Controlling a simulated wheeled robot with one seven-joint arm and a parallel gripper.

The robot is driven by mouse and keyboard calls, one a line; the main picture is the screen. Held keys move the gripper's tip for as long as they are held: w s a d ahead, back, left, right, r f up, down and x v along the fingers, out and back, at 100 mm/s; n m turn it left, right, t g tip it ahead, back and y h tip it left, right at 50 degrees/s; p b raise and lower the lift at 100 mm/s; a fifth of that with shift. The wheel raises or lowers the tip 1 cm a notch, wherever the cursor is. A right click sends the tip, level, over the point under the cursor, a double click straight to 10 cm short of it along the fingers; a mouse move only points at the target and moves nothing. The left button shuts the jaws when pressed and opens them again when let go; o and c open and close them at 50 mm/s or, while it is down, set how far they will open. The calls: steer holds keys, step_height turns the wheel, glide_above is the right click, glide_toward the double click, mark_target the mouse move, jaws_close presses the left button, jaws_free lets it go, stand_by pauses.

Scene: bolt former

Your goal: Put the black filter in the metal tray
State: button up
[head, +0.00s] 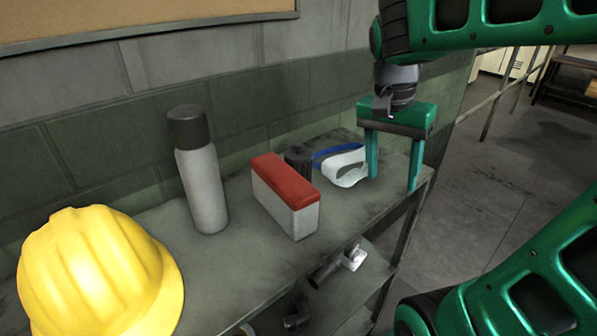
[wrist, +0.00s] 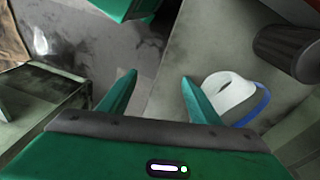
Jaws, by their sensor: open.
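The black filter (head: 299,160) is a dark ribbed cylinder standing on the shelf top, partly hidden behind the red-and-white box in the head view. It also shows at the upper right of the wrist view (wrist: 288,52). My gripper (head: 392,182) is open and empty, with its fingers pointing down over the right end of the shelf, to the right of the filter. In the wrist view the gripper (wrist: 158,88) has its fingers spread, with the filter off to the right. I cannot make out a metal tray in either view.
A white and blue strap-like item (head: 343,163) lies between the filter and my gripper. The red-and-white box (head: 287,195), a grey bottle (head: 203,185) and a yellow hard hat (head: 95,275) stand on the shelf (head: 250,262). Pipe fittings (head: 340,262) lie on a lower level.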

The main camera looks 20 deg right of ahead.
steer(key=w+a+r+m, duration=0.3)
steer(key=w+a+r, duration=0.15)
steer(key=w, duration=0.25)
steer(key=m, duration=0.6)
glide_toward(300, 164)
steer(key=w, duration=0.1)
steer(key=w+d+f, duration=0.1)
steer(key=w, duration=0.1)
steer(key=shift+d+f, duration=0.3)
steer(key=shift+d, duration=0.1)
steer(key=shift+w+a+f, duration=0.1)
steer(key=shift+s+d+f, duration=0.1)
steer(key=shift+d+f, duration=0.1)
steer(key=shift+f, duration=1.55)
steer(key=shift+s+d+f, duration=0.1)
steer(key=shift+d+f, duration=0.1)
steer(key=shift+f, duration=1.55)
steer(key=shift+s+d+f, duration=0.1)
steer(key=shift+d+f, duration=0.15)
steer(key=shift+f, duration=1.55)
steer(key=c, duration=1)
steer(key=shift+r, duration=0.1)
